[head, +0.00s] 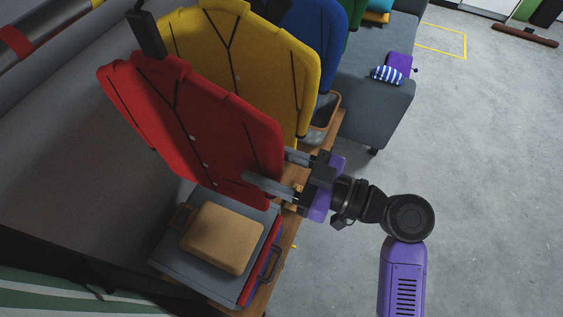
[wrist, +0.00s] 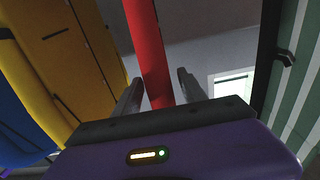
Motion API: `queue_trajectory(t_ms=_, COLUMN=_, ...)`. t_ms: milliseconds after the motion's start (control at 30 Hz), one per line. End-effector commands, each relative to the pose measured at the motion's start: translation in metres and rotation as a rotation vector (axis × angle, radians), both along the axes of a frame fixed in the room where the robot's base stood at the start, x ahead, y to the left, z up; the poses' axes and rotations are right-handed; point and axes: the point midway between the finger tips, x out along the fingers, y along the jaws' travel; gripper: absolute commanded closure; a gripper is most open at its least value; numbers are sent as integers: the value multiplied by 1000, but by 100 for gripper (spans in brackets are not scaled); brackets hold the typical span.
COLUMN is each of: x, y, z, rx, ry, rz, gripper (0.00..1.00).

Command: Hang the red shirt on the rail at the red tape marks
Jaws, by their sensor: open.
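The red shirt (head: 195,125) hangs upright at the left in the head view, below a dark hanger piece (head: 146,32). My gripper (head: 268,170) is at the shirt's right edge, low down, with its fingers spread. In the wrist view the shirt (wrist: 150,50) shows edge-on between the two open fingers (wrist: 156,90); I cannot tell whether either touches it. A metal rail (head: 18,42) with red tape (head: 14,35) shows at the top left of the head view. The shirt's link to the rail is not visible.
A yellow shirt (head: 285,60) and a blue shirt (head: 318,35) hang behind the red one. Below it, a tan case (head: 222,238) lies on a grey case (head: 190,270) on a wooden bench. A grey seat (head: 375,95) stands beyond.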

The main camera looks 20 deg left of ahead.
Motion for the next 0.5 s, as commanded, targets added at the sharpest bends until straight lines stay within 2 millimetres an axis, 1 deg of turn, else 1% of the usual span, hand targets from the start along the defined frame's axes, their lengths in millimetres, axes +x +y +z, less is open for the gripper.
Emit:
queue_trajectory(t_ms=33, x=0, y=9, z=3, rx=0, ry=2, rz=3, gripper=51)
queue_trajectory(t_ms=200, x=4, y=29, z=2, rx=1, ry=1, rz=2, gripper=51)
queue_trajectory(t_ms=333, x=5, y=37, z=1, rx=0, ry=0, rz=0, gripper=51)
queue_trajectory(t_ms=500, x=6, y=40, z=0, rx=0, ry=0, rz=-1, gripper=51)
